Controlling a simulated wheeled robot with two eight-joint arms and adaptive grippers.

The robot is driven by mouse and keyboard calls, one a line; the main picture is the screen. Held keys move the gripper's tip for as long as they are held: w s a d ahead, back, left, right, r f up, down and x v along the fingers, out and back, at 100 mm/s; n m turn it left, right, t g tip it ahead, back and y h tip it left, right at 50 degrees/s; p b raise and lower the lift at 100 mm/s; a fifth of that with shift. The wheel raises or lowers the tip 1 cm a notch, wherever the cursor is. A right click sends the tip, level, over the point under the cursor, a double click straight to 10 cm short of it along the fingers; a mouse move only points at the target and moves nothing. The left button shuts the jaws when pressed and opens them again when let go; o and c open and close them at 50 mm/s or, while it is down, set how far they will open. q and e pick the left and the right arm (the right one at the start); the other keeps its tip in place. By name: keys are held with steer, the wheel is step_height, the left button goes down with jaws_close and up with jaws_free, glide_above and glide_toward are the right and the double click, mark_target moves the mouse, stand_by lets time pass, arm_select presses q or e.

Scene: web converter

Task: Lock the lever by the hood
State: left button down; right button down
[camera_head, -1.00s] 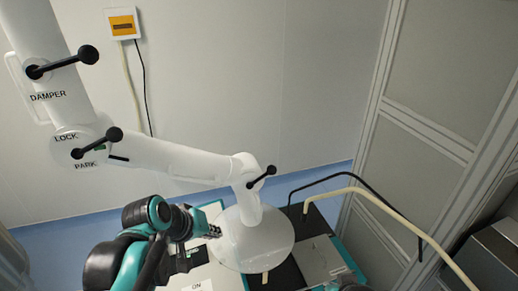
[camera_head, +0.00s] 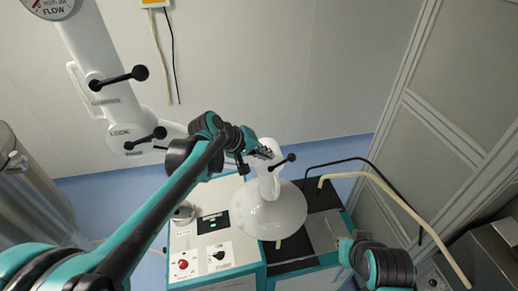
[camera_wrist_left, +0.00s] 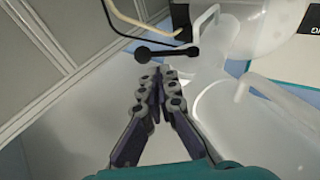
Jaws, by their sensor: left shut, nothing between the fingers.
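The white hood (camera_head: 268,212) is a wide translucent dome at the end of the jointed white extraction arm. Just above its neck is the black lever (camera_head: 281,162), a thin rod with a ball knob. My left gripper (camera_head: 264,153) is shut and empty, beside the lever at its upper left; the exact gap is unclear. In the left wrist view, the lever (camera_wrist_left: 168,52) lies crosswise just beyond the closed fingertips (camera_wrist_left: 160,78), with its ball toward the left. No contact is evident. My right arm shows at lower right, but its gripper is not discernible.
Two other black levers are on the white arm, one by the LOCK label (camera_head: 146,140) and one higher (camera_head: 120,78). A control box (camera_head: 214,238) stands below. Black and beige hoses (camera_head: 385,183) arch at right. A grey cabinet wall (camera_head: 440,120) closes the right side.

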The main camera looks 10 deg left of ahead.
mark_target(285, 162)
arm_select(q)
steer(key=x, duration=0.7)
steer(key=shift+p, duration=0.45)
steer(key=shift+d+y, duration=0.3)
steer(key=shift+d, duration=0.05)
steer(key=shift+w+d+f+g+y, duration=0.1)
steer(key=shift+d+f+g+y, duration=0.1)
steer(key=shift+g+y, duration=0.1)
steer(key=shift+w+d+f+b, duration=0.1)
steer(key=shift+d+f+b, duration=0.15)
steer(key=shift+b, duration=0.3)
steer(key=shift+r, duration=0.1)
steer(key=shift+a, duration=0.1)
